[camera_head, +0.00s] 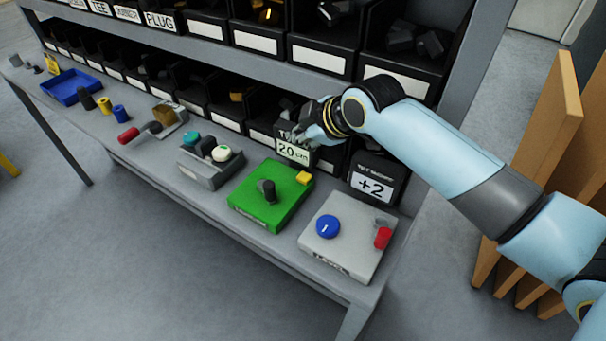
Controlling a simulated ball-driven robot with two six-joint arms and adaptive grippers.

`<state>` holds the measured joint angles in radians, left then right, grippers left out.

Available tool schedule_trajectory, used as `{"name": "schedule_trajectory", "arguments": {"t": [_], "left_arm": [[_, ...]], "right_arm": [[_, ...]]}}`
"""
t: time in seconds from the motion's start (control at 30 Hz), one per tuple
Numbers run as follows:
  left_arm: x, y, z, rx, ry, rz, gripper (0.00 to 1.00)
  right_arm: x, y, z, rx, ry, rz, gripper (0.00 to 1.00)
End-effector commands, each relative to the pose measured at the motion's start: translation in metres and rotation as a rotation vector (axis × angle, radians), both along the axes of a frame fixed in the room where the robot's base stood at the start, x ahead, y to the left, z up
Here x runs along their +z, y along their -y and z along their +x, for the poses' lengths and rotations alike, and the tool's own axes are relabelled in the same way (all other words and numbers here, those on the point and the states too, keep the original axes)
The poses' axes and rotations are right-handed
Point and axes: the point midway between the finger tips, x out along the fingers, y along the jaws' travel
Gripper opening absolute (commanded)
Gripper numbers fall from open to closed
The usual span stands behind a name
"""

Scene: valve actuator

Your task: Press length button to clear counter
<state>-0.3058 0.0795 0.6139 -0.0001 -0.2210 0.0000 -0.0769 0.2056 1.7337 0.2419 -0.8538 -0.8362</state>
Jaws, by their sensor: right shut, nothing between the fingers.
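A dark box with a lit display reading "20 cm" (293,151) stands at the back of the bench. My right gripper (305,134) is shut and empty, right at the top of this box. The gripper partly covers the box's upper label, and I cannot tell whether the fingertips touch it. A second dark box with a display reading "+2" (374,187) stands to its right. No button clearly marked as the length button can be made out. My left gripper is not in view.
A green panel (245,210) with a dark knob and yellow button, and a grey panel (330,259) with a blue dial and red part, sit in front. A grey block (207,173) with several knobs is left. Shelf bins (262,100) rise behind; brown boards (551,110) stand right.

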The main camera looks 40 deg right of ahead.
Motion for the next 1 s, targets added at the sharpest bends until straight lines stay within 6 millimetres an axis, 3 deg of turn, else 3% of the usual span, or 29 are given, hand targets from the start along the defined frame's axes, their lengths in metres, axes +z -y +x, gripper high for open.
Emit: {"name": "schedule_trajectory", "arguments": {"t": [0.27, 0.6, 0.8, 1.0], "left_arm": [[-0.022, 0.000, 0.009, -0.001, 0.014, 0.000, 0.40], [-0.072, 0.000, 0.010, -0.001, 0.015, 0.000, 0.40], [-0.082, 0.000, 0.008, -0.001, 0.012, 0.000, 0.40], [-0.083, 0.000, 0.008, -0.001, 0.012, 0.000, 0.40]], "right_arm": [[-0.021, 0.000, 0.000, 0.000, 0.000, 0.000, 0.00], [-0.067, 0.000, 0.000, 0.000, 0.000, 0.000, 0.00], [-0.084, 0.000, 0.000, -0.001, -0.001, 0.001, 0.00], [-0.088, 0.000, 0.000, -0.001, 0.000, 0.001, 0.00]]}}
